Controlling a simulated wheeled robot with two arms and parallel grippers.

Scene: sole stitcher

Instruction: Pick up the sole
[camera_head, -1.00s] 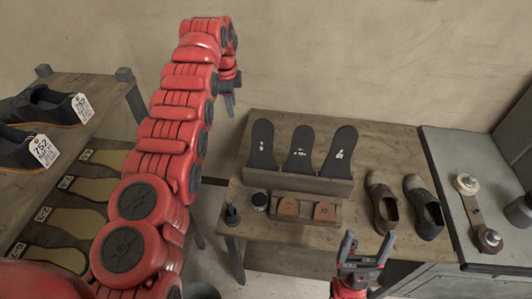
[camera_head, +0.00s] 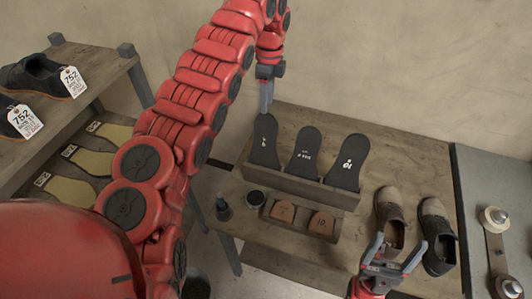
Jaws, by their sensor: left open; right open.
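Three dark soles stand upright in a wooden rack (camera_head: 305,190) on the middle table: a left sole (camera_head: 265,140), a middle sole (camera_head: 305,152) and a right sole (camera_head: 347,163), each with white markings. My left gripper (camera_head: 266,100) is open and points down just above the top of the left sole; whether it touches the sole is unclear. My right gripper (camera_head: 394,252) is open and empty in front of the table, below the pair of shoes. Tan soles (camera_head: 90,160) also lie on the lower shelf at the left.
A pair of brown shoes (camera_head: 390,215) stands right of the rack. A small tray (camera_head: 303,215) with brown pieces, a round tin (camera_head: 255,199) and a dark stamp-like item (camera_head: 223,210) are at the front. Tagged shoes (camera_head: 48,75) sit on the left shelf.

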